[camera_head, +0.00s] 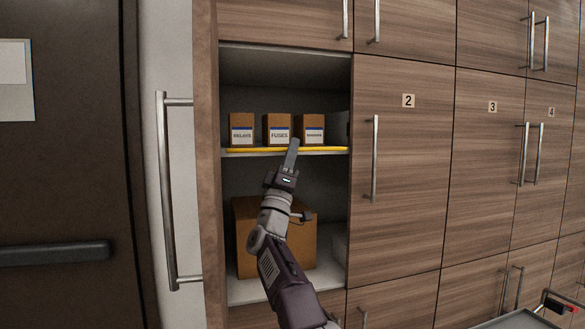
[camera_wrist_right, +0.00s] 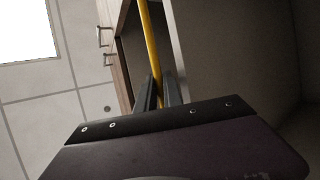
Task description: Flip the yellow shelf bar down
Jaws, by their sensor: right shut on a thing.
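The yellow shelf bar (camera_head: 245,150) runs level along the front edge of the cabinet's middle shelf, in front of the boxes. My right gripper (camera_head: 292,148) reaches up to the bar near its middle and covers a part of it. In the right wrist view the bar (camera_wrist_right: 149,35) passes down between the two fingers of my right gripper (camera_wrist_right: 158,88), which are shut on it. My left gripper is not in view.
Three small labelled boxes (camera_head: 279,128) stand on the shelf behind the bar. A large cardboard box (camera_head: 245,235) sits below. The open cabinet door (camera_head: 207,170) is at the left. Closed cabinets (camera_head: 410,180) are at the right. A grey tray or cart (camera_head: 515,320) shows at the lower right.

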